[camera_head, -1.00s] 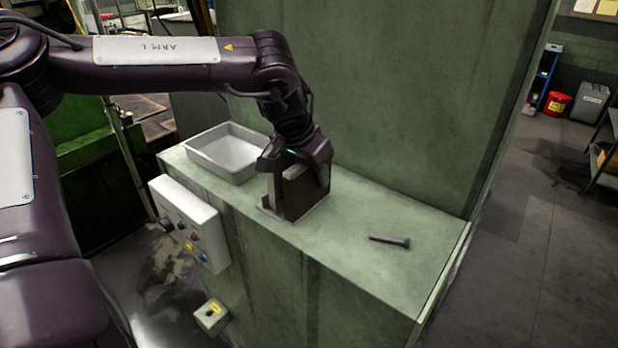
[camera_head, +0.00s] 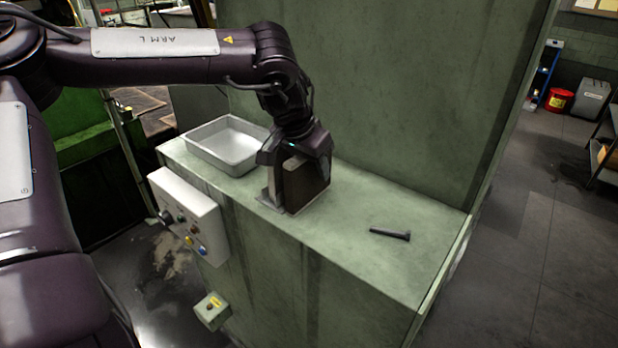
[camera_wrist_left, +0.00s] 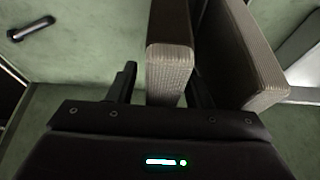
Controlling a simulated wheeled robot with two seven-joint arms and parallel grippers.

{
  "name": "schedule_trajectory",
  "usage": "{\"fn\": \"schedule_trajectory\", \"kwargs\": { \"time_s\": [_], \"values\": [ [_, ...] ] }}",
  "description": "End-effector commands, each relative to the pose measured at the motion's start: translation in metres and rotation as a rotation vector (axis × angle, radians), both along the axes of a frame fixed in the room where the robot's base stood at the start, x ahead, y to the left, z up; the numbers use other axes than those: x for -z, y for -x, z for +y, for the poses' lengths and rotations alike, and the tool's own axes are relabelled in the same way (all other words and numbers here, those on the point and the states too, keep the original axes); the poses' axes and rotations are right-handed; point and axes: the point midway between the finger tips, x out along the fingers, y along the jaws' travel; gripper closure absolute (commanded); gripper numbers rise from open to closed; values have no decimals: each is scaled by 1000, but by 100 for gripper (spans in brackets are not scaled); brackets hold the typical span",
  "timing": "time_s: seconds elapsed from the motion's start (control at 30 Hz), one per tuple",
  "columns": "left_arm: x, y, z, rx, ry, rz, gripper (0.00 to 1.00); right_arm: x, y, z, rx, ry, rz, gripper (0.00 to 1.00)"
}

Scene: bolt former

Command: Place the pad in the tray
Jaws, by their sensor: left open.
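A brown pad with a pale ribbed edge (camera_wrist_left: 170,75) stands upright between the fingers of my left gripper in the left wrist view. My left gripper (camera_wrist_left: 162,88) is open around it, with a clear gap to the left finger; the right finger is close to the pad. A second similar pad (camera_wrist_left: 262,90) stands just right of that finger. In the head view the brown pad block (camera_head: 306,183) stands on a small base plate under my left gripper (camera_head: 292,160), partly hidden by it. The empty grey metal tray (camera_head: 215,163) lies left of it. My right gripper is out of view.
A dark bolt (camera_head: 390,234) lies on the green ledge (camera_head: 345,220), right of the pads; it also shows in the left wrist view (camera_wrist_left: 30,28). A tall green machine wall (camera_head: 370,90) rises behind. A white control box (camera_head: 190,215) hangs on the front side.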

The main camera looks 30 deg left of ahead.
Motion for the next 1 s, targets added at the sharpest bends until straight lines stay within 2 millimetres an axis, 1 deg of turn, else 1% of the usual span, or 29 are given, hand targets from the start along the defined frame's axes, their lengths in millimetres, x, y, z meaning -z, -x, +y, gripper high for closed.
{"fn": "schedule_trajectory", "kwargs": {
  "time_s": [0.27,0.3,0.63,0.87,1.0],
  "values": [
    [0,0,0,0,0,0,55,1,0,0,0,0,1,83],
    [0,0,0,0,0,0,56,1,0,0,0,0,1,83],
    [0,0,0,0,0,0,99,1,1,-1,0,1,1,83],
    [0,0,0,0,0,0,100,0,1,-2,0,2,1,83],
    [-3,0,0,0,0,0,100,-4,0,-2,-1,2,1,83]
  ]
}}
